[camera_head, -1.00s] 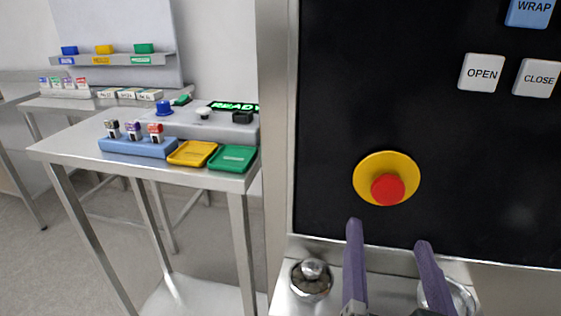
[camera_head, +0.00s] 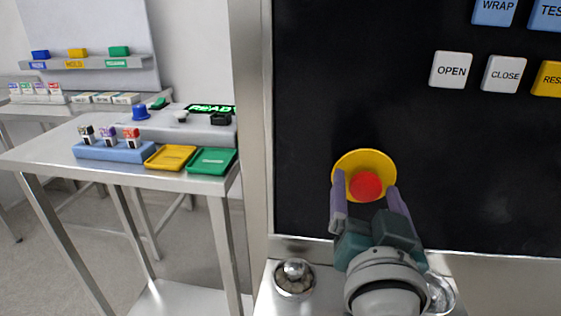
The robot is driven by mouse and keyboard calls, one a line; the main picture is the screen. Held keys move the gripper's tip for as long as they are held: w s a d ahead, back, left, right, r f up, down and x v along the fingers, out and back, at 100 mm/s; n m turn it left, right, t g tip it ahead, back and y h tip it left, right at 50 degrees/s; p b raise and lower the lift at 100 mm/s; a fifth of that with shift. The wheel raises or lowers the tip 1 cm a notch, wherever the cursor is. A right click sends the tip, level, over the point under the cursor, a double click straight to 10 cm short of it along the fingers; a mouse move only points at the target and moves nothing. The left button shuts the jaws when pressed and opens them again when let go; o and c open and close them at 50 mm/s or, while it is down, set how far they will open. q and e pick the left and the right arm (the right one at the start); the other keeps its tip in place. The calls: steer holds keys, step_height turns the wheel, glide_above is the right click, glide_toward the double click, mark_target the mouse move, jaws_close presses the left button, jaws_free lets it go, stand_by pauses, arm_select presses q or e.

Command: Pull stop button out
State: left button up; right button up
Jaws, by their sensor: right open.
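The stop button has a red knob (camera_head: 366,186) on a round yellow base (camera_head: 364,159), low on the black panel. My right gripper (camera_head: 368,190) points at the panel with its two purple fingers apart. One finger is at the left of the red knob and the other at its right. The fingers cover parts of the yellow base. I cannot tell whether they touch the knob. My left gripper is not in view.
White OPEN (camera_head: 451,70) and CLOSE (camera_head: 504,74) buttons sit higher on the panel. Below the panel, a metal bowl (camera_head: 294,279) stands left of my right gripper, and another dish (camera_head: 442,296) is partly hidden behind it. A steel table (camera_head: 50,152) with trays stands at left.

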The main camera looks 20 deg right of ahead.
jaws_close()
stand_by(0.5)
stand_by(0.3)
